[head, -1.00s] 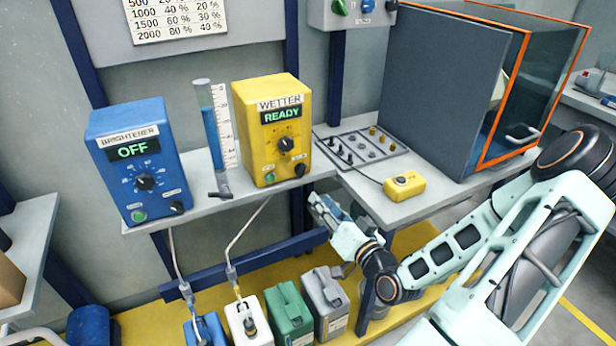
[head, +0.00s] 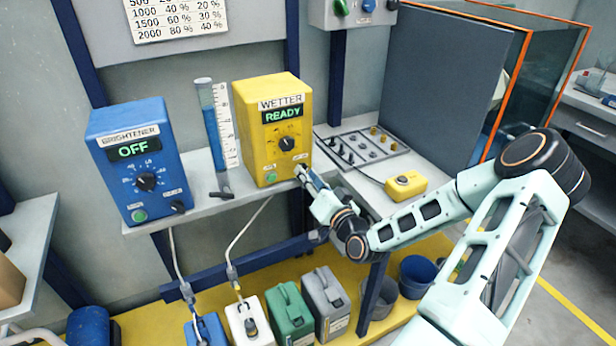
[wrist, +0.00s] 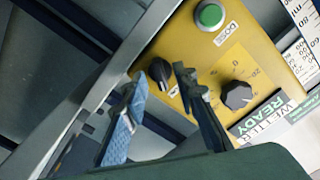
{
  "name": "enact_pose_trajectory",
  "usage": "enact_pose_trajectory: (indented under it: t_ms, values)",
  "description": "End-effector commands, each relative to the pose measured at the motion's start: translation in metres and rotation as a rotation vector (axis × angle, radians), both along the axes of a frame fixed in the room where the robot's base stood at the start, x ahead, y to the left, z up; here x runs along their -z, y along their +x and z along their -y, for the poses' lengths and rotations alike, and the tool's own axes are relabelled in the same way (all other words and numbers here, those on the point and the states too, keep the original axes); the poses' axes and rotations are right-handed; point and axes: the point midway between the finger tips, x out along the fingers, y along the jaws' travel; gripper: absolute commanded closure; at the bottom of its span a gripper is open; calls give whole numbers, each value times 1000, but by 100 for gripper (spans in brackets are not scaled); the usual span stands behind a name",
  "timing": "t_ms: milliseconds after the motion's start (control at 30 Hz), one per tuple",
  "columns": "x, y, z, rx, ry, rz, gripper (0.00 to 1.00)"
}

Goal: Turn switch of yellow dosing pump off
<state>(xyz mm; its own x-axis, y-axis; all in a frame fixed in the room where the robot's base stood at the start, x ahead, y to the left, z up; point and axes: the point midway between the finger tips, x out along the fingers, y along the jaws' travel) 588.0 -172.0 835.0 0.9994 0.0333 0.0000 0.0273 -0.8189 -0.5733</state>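The yellow dosing pump (head: 264,133) is labelled WETTER and its display reads READY. It stands on the grey shelf. Its front has a dial (head: 287,143), a green button (head: 271,178) and a dark switch knob at the lower right, which my gripper hides in the head view. In the wrist view the black switch knob (wrist: 160,69) is just beyond my fingertips, with the dial (wrist: 237,95) and green button (wrist: 210,16) beside it. My gripper (head: 301,171) is at the pump's lower right front. In the wrist view its fingers (wrist: 160,71) are apart with nothing clearly between them.
A blue pump (head: 133,170) labelled BRIGHTENER, showing OFF, stands to the left. A measuring cylinder (head: 214,125) stands between the pumps. A yellow control box (head: 406,186) lies on the right bench. Several canisters stand below on the yellow floor.

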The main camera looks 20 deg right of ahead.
Motion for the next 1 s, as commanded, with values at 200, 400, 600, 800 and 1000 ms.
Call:
enact_pose_trajectory:
  t_ms: [200,400,600,800,1000]
  values:
    - [0,0,0,0,0,0,74]
    - [0,0,0,-1,0,-1,96]
    - [0,0,0,-1,0,-1,100]
    - [1,0,-1,-2,-17,0,100]
    - [1,0,-1,-3,-97,4,100]
